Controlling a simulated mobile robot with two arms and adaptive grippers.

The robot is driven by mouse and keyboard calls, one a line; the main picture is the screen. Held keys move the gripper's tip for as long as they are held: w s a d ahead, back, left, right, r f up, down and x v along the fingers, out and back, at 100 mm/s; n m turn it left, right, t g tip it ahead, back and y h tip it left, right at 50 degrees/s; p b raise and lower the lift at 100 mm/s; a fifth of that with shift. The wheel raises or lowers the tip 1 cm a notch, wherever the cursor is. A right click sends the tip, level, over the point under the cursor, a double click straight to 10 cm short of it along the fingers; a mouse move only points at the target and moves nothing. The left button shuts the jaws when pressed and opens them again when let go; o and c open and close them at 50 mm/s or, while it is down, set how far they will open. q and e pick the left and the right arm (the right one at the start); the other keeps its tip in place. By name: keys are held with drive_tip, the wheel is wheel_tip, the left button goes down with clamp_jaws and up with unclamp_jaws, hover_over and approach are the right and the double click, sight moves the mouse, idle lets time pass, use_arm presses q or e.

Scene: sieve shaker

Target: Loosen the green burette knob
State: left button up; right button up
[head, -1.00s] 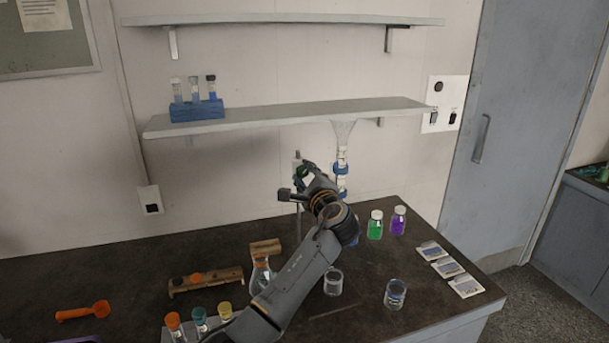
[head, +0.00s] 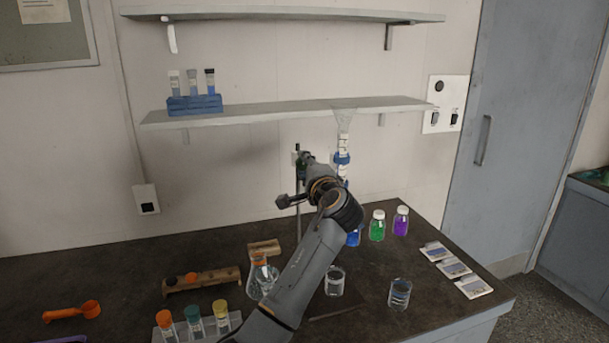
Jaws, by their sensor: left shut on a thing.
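The burette (head: 343,143) hangs upright behind my left arm, with a clear funnel-like top at the lower shelf's edge and blue parts along it. Its lower end is hidden by my arm. My left gripper (head: 304,160) is at the stand rod, left of the burette, and points away toward the wall. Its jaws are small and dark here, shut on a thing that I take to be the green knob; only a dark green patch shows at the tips. My right gripper is not in view.
A stand rod (head: 298,215) rises beside my gripper. Blue, green (head: 377,226) and purple (head: 400,220) bottles stand to the right. Beakers (head: 399,293), a flask (head: 262,277) and a vial rack (head: 165,336) stand around my arm. The lower shelf (head: 270,113) is above.

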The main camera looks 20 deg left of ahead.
use_arm(q)
drive_tip(key=shift+f+n+b, duration=0.1)
drive_tip(key=shift+n+b, duration=0.2)
drive_tip(key=shift+n, duration=0.1)
drive_tip(key=o, duration=1.1)
drive_tip(key=shift+o, duration=0.2)
drive_tip(key=shift+s, duration=0.1)
drive_tip(key=v, duration=1.2)
